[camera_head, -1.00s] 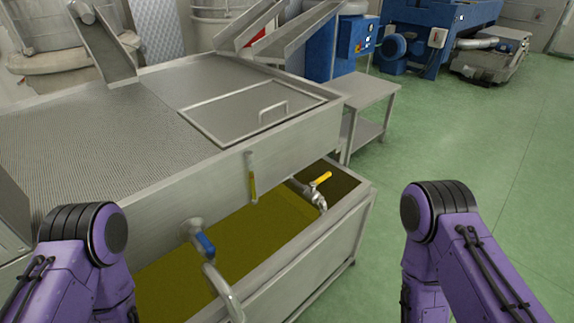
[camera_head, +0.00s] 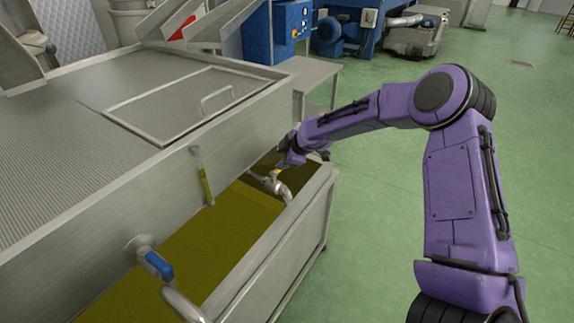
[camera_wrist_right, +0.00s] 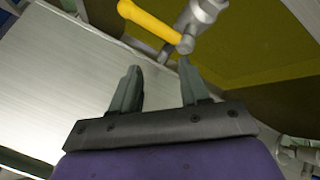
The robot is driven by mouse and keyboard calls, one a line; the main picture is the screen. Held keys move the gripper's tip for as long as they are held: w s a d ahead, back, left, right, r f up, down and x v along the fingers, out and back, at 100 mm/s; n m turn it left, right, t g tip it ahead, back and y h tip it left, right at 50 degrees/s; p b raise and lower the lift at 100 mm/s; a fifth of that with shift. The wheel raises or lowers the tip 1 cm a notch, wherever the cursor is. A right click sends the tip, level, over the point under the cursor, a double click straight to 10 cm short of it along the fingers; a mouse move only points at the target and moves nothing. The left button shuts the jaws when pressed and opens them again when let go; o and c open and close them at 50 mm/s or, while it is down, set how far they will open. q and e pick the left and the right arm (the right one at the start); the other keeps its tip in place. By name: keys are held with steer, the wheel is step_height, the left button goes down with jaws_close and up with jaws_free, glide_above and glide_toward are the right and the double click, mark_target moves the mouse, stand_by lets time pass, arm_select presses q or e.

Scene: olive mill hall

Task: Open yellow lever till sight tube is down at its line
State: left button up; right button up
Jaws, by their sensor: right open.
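The yellow lever (camera_wrist_right: 150,20) sits on a metal valve (camera_wrist_right: 200,12) in the right wrist view. In the head view the valve (camera_head: 270,184) is over the far end of the trough, with the lever partly hidden by my right gripper (camera_head: 287,164). In the wrist view my right gripper (camera_wrist_right: 160,72) is open and empty, its fingertips just short of the lever with no clear contact. The upright sight tube (camera_head: 204,180) is on the tank's front wall, yellow liquid filling its lower part. Its line is too small to make out. My left gripper is out of view.
A second valve with a blue lever (camera_head: 158,266) is on the same wall, nearer me. The trough (camera_head: 318,205) below holds yellow-green liquid. A steel side table (camera_head: 312,72) stands behind. The green floor (camera_head: 380,210) to the right is clear.

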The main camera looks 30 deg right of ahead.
steer(key=s+d+r+n+g, duration=0.15)
steer(key=d+r+n, duration=0.3)
steer(key=n, duration=0.45)
steer(key=w+f+n, duration=0.1)
steer(key=w+f, duration=0.3)
steer(key=f, duration=0.5)
steer(key=shift+w+a+f+n+g, duration=0.25)
steer(key=shift+w+n+g, duration=0.05)
steer(key=shift+g, duration=0.15)
steer(key=shift+c, duration=0.3)
jaws_close()
